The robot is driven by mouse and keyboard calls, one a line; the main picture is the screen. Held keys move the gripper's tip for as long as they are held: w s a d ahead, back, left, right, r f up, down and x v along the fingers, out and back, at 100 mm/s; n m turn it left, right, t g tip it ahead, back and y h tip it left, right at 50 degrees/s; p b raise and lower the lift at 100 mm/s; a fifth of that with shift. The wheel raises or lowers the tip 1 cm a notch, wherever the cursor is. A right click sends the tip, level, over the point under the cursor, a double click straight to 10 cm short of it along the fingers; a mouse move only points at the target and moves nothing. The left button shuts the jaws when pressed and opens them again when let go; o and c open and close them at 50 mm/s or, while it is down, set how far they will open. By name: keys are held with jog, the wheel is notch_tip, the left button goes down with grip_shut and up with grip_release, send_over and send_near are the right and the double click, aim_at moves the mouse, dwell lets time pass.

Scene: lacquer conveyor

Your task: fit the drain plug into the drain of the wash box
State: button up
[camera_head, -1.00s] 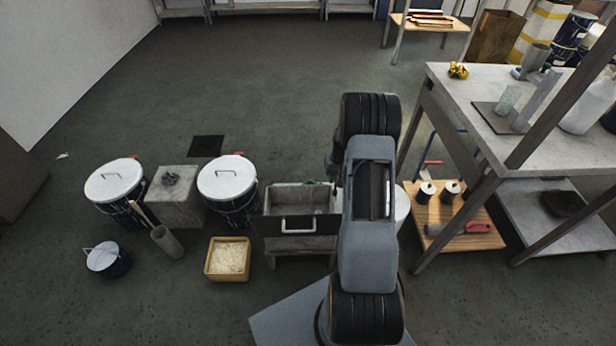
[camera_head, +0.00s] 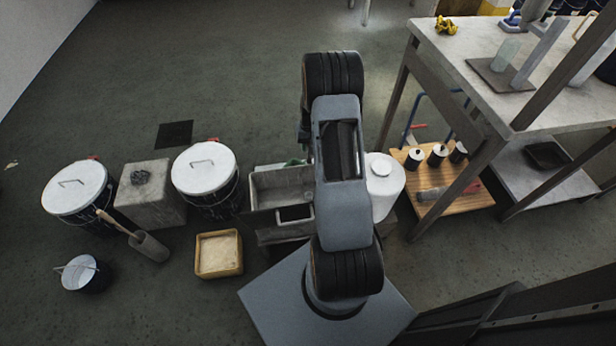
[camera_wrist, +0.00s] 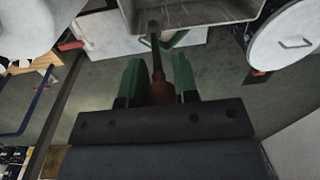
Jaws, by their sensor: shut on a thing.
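The wash box (camera_head: 262,203) is a grey open trough left of my arm in the head view; my arm covers its right end. In the wrist view part of the wash box (camera_wrist: 215,14) shows at the top edge. My gripper (camera_wrist: 158,75), with green fingers, is shut on a reddish-brown grip with a dark shaft, apparently the drain plug (camera_wrist: 160,92). The shaft points toward the wash box and its tip overlaps the box's wall; I cannot tell whether it touches. The drain itself cannot be made out. In the head view my arm mostly hides the gripper.
White-lidded drums (camera_head: 204,168) and a stone block (camera_head: 150,192) stand left of the wash box. A yellow tub (camera_head: 219,254) sits in front. A white container (camera_head: 384,187) stands close right of my arm, beside a wooden shelf (camera_head: 440,185) and workbench (camera_head: 470,70). The floor behind is open.

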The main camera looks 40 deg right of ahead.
notch_tip(320, 180, down, 18)
jog(key=b, duration=1.6)
jog(key=shift+r+b, duration=0.15)
jog(key=shift+b, duration=0.2)
jog(key=shift+s, duration=0.15)
jog(key=shift+a+f+b, duration=0.1)
jog(key=shift+f+b, duration=1.5)
jog(key=shift+f, duration=0.85)
jog(key=shift+s+f+b, duration=0.1)
jog(key=shift+f+b, duration=0.85)
jog(key=shift+f, duration=0.65)
jog(key=o, duration=1.1)
jog(key=shift+c, duration=0.2)
jog(key=shift+r, duration=0.15)
